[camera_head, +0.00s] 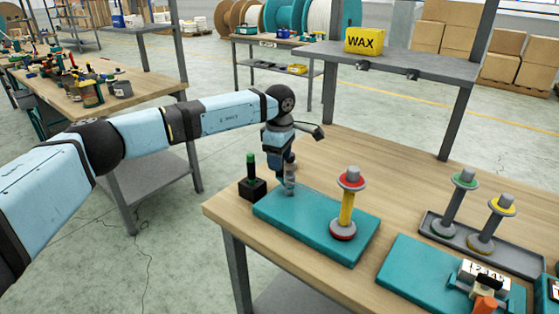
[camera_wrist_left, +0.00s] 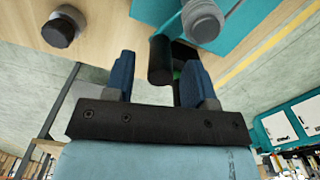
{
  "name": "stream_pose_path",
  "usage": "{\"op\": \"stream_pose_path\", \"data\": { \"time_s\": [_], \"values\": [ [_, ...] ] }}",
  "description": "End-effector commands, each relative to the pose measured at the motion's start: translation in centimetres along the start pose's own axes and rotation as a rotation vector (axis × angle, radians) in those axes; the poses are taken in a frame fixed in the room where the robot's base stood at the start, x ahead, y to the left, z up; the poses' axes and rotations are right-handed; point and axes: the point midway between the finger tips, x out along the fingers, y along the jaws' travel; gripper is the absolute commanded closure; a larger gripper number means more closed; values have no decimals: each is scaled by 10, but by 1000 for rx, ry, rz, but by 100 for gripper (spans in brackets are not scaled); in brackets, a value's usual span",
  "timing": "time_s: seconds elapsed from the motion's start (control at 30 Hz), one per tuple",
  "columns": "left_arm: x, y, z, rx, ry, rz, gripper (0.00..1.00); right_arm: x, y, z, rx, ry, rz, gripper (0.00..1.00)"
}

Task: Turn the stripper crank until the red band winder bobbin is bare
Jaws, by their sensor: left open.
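The red band winder bobbin (camera_head: 347,204) stands upright on a teal board (camera_head: 275,218), with red bands at top and bottom and yellow around its shaft. My left gripper (camera_head: 289,172) points down over the board's back left part, left of the bobbin and apart from it. A grey upright piece (camera_head: 290,188) shows just below its fingers. In the left wrist view, the blue fingers (camera_wrist_left: 157,80) are apart, with a black cylinder (camera_wrist_left: 160,60) showing between them; I cannot tell whether they touch it. Which part is the stripper crank is unclear. My right gripper is out of view.
A black block with a green-topped post (camera_head: 252,178) stands left of the board. A second teal board carries a counter (camera_head: 482,274). A yellow WAX box (camera_head: 364,40) sits on the back shelf.

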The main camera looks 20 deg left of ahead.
Motion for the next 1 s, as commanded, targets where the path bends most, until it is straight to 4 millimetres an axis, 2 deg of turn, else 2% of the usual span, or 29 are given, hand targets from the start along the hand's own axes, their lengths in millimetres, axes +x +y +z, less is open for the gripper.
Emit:
{"op": "stream_pose_path", "data": {
  "time_s": [0.5,0.7,1.0],
  "values": [
    [-108,0,0,1,-1,3,49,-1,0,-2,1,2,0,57],
    [-128,0,0,1,0,2,49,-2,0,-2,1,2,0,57],
    [-131,0,0,1,0,0,49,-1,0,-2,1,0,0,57]
  ]
}}
